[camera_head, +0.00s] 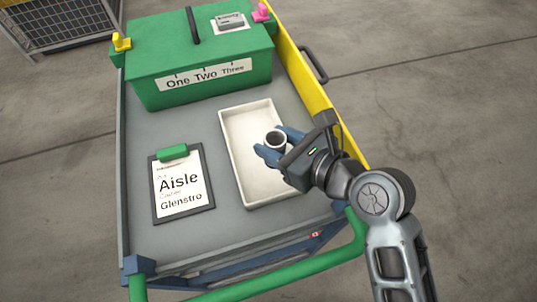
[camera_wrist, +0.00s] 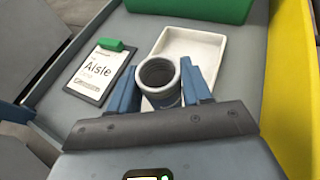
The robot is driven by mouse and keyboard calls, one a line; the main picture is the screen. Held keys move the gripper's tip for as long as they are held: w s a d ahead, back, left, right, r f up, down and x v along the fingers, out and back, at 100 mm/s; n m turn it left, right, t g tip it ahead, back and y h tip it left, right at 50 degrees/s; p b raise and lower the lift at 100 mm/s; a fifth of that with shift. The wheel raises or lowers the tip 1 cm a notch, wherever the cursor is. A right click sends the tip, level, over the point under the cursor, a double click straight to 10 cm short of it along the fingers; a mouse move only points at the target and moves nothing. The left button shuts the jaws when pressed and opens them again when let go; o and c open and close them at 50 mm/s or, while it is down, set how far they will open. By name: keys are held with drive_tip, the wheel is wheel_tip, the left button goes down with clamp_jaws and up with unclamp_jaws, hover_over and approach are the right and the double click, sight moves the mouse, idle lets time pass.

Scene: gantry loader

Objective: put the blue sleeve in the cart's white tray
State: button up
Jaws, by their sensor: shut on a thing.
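The sleeve (camera_head: 277,137) is a short, hollow grey-blue tube with a dark inside. My gripper (camera_head: 276,143) is shut on it, with one blue finger on each side. The wrist view shows the sleeve (camera_wrist: 169,99) upright between the fingers of my gripper (camera_wrist: 158,74), its open end facing up. The white tray (camera_head: 237,150) lies on the cart's grey top (camera_head: 140,135), and looks empty. In the head view the sleeve overlaps the tray's inside; its exact height above the floor is unclear. The tray also shows behind the sleeve in the wrist view (camera_wrist: 200,46).
A clipboard (camera_head: 182,185) lies left of the tray. A green box (camera_head: 200,60) with a dark handle stands at the cart's far end. A yellow side panel (camera_head: 300,70) runs along the right edge, and a green rail (camera_head: 290,275) crosses the near end.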

drive_tip(key=shift+s+a+f, duration=0.35)
drive_tip(key=shift+a+f, duration=0.05)
drive_tip(key=shift+a, duration=0.3)
drive_tip(key=shift+f, duration=2.05)
drive_tip(key=shift+f, duration=0.1)
drive_tip(key=o, duration=1.3)
drive_tip(key=b+v, duration=0.1)
drive_tip(key=v, duration=1.1)
drive_tip(key=shift+s, duration=0.1)
